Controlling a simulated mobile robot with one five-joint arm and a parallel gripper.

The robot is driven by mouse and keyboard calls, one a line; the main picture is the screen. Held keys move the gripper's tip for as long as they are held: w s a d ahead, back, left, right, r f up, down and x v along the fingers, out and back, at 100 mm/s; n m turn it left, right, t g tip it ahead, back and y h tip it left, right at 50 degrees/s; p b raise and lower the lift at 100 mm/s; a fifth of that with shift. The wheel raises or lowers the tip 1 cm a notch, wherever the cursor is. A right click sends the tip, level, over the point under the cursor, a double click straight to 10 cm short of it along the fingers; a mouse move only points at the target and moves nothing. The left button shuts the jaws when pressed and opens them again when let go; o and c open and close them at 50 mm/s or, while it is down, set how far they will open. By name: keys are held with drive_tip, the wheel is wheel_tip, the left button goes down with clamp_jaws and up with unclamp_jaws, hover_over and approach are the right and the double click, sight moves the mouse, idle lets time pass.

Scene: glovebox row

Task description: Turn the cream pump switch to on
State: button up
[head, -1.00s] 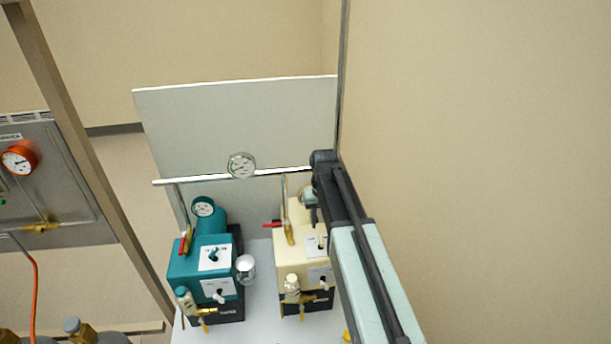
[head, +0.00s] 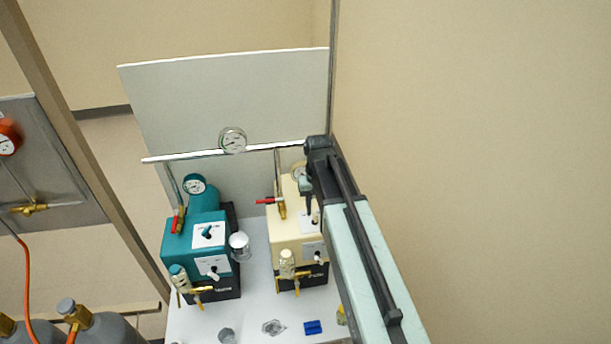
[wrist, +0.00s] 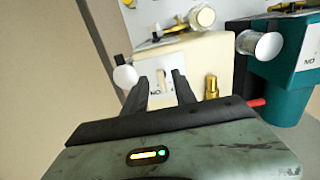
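The cream pump (head: 285,230) stands on the white bench, right of the teal pump. It has a white switch plate on top (head: 307,222), partly hidden by my arm, and another plate with a pale lever on its front (head: 313,248). In the wrist view the cream pump (wrist: 205,50) fills the upper middle. A pale switch lever (wrist: 161,76) on a white plate shows between my fingers. My gripper (wrist: 165,85) is open, its dark fingers apart on either side of the lever; contact cannot be told. In the head view my gripper (head: 306,186) is above the pump's rear right.
The teal pump (head: 190,240) stands to the left, with a silver canister (head: 240,246) between the pumps. A pipe with a gauge (head: 232,140) runs behind. A blue block (head: 313,327) lies in front. A bare wall is close on the right.

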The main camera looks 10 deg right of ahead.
sight(316, 217)
drive_tip(key=r, duration=0.1)
drive_tip(key=w+r, duration=0.1)
drive_tip(key=r+p, duration=0.1)
drive_tip(key=shift+w, duration=0.3)
drive_tip(key=shift+s+d+r, duration=0.1)
drive_tip(key=shift+s+r, duration=0.1)
wheel_tip(316, 217, down, 8)
drive_tip(key=b, duration=0.8)
drive_tip(key=shift+f, duration=0.2)
drive_tip(key=shift+r, duration=0.1)
clamp_jaws()
